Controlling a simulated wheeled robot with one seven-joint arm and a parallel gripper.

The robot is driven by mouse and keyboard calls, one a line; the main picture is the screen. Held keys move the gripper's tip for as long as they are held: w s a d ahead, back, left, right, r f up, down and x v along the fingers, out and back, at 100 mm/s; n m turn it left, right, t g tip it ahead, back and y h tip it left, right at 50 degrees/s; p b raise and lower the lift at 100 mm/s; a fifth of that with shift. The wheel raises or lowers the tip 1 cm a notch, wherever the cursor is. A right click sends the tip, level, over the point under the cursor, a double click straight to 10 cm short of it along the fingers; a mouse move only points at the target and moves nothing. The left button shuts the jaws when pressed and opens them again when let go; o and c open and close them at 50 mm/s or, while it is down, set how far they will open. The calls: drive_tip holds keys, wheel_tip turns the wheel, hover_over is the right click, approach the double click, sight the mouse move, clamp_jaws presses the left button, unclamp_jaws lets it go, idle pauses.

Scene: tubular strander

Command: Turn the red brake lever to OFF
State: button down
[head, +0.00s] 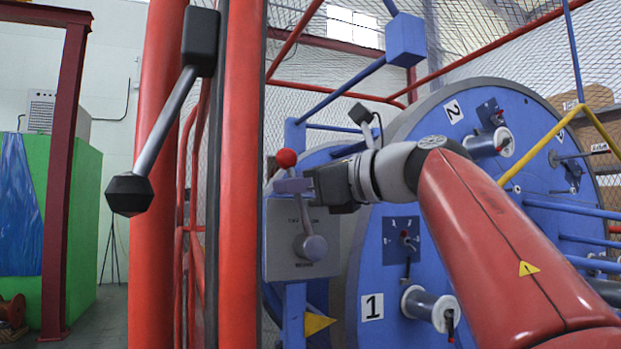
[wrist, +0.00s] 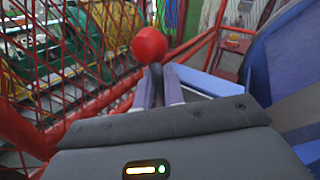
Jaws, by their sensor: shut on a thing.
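The red brake lever has a round red ball knob (head: 286,158) on top of a grey control box (head: 277,250). In the wrist view the red knob (wrist: 150,45) stands just beyond my fingertips. My gripper (head: 290,186) reaches in from the right and is shut on the lever just below the knob. In the wrist view its two fingers (wrist: 160,86) close around the lever's stem. I cannot read an OFF mark in either view.
A black-knobbed lever (head: 130,194) is mounted on the red post (head: 238,180) at left. The large blue disc (head: 375,270) with numbered spools stands behind my arm.

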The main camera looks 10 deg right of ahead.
drive_tip(key=shift+s+a+f+n+h+p, duration=0.2)
drive_tip(key=shift+a+n+h+p, duration=0.2)
drive_tip(key=shift+a+n, duration=0.2)
drive_tip(key=c, duration=1.5)
unclamp_jaws()
drive_tip(key=shift+w+a+f, duration=0.1)
drive_tip(key=shift+c, duration=0.2)
drive_tip(key=v, duration=0.7)
drive_tip(key=shift+s+d+b, duration=0.25)
drive_tip(key=shift+d+b, duration=0.1)
drive_tip(key=shift+b, duration=0.05)
drive_tip(key=shift+s+d, duration=0.1)
